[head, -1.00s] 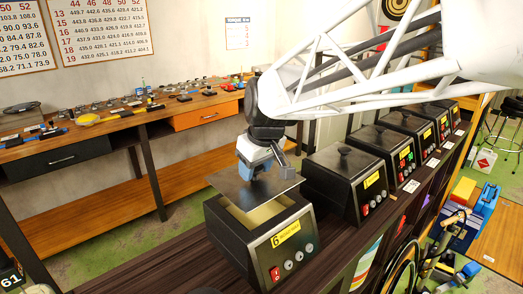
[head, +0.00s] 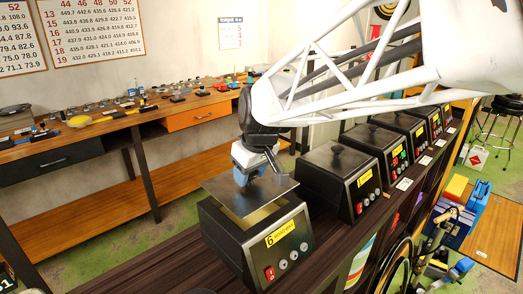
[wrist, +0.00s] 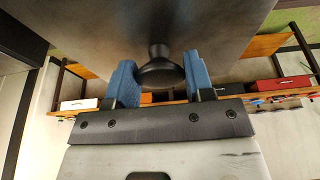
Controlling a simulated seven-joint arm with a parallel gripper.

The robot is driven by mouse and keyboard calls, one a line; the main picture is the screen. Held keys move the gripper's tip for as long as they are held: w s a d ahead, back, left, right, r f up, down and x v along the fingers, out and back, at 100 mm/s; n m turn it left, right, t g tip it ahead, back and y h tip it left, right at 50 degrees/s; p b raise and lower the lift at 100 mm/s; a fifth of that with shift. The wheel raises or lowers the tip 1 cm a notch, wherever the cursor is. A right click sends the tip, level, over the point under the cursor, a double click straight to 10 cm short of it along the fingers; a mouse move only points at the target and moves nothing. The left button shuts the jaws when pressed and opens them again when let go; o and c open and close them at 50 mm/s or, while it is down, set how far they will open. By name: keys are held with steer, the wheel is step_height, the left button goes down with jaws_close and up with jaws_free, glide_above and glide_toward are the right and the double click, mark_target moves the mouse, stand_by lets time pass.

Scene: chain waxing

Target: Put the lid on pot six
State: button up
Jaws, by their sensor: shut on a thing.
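Pot six (head: 228,243) is a dark box-shaped heater with a yellow "6" label, at the front of the row. Its lid (head: 220,188) is a flat dark square plate, just over the pot's open top. The yellowish inside shows between the lid's front edge and the rim, so the lid does not sit flush. My gripper (head: 245,170) is above the lid, shut on its knob. In the wrist view, the round black knob (wrist: 160,72) is between the blue fingers of my gripper (wrist: 162,85), with the lid plate (wrist: 95,25) beyond. Contact at the far rim is hidden.
More lidded pots (head: 336,175) stand in a row behind, on the same dark shelf (head: 160,262). The nearest is close to the lid's right. A wooden workbench (head: 100,130) with small tools runs along the wall. A stool (head: 497,115) stands at far right.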

mark_target(255, 176)
steer(key=shift+f, duration=2.45)
steer(key=o, duration=1.1)
steer(key=shift+f, duration=0.1)
steer(key=shift+v, duration=3.9)
steer(key=shift+d, duration=0.1)
